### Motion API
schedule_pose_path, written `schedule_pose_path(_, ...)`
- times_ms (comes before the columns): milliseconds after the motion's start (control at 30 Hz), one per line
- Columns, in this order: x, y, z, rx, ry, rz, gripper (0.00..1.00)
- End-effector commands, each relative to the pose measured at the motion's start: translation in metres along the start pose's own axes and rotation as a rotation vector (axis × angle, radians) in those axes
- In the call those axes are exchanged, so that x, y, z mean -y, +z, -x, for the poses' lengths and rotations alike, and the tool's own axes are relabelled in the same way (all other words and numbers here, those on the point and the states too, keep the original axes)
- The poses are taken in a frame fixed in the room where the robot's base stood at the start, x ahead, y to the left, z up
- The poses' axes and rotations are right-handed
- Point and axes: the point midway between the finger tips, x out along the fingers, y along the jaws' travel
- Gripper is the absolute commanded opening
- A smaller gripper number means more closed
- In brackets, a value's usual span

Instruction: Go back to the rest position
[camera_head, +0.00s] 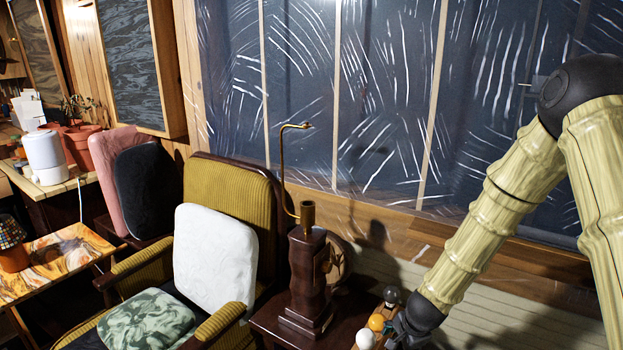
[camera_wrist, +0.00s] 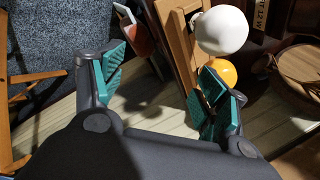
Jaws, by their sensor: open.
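My gripper (camera_wrist: 163,80) is open, its teal-padded fingers well apart in the wrist view. Nothing is held between them; pale striped floor shows in the gap. In the head view my arm comes down from the upper right, and the dark gripper (camera_head: 408,328) is at the bottom edge, partly cut off. Right beside it are a white ball (camera_head: 366,340), an orange ball (camera_head: 376,322) and a dark ball (camera_head: 391,296). In the wrist view the white ball (camera_wrist: 222,30) and orange ball (camera_wrist: 223,72) are close to the right finger; I cannot tell whether they touch it.
A dark wooden side table (camera_head: 265,322) carries a carved lamp base (camera_head: 307,262) with a thin brass arm. An armchair with a white cushion (camera_head: 215,255) stands left of it. A marble-patterned table (camera_head: 60,258) is farther left. Plastic-covered windows (camera_head: 385,90) line the back.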

Motion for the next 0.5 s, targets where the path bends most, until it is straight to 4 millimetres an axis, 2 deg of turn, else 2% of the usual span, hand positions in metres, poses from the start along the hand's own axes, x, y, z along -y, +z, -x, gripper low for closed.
schedule_pose_path(33,-0.031,0.007,-0.014,-0.011,0.044,0.078,0.74)
schedule_pose_path(200,-0.118,0.026,-0.043,-0.03,0.145,0.351,0.74)
schedule_pose_path(333,-0.182,0.043,-0.057,-0.013,0.205,0.56,0.74)
schedule_pose_path(500,-0.262,0.07,-0.061,0.047,0.258,0.823,0.74)
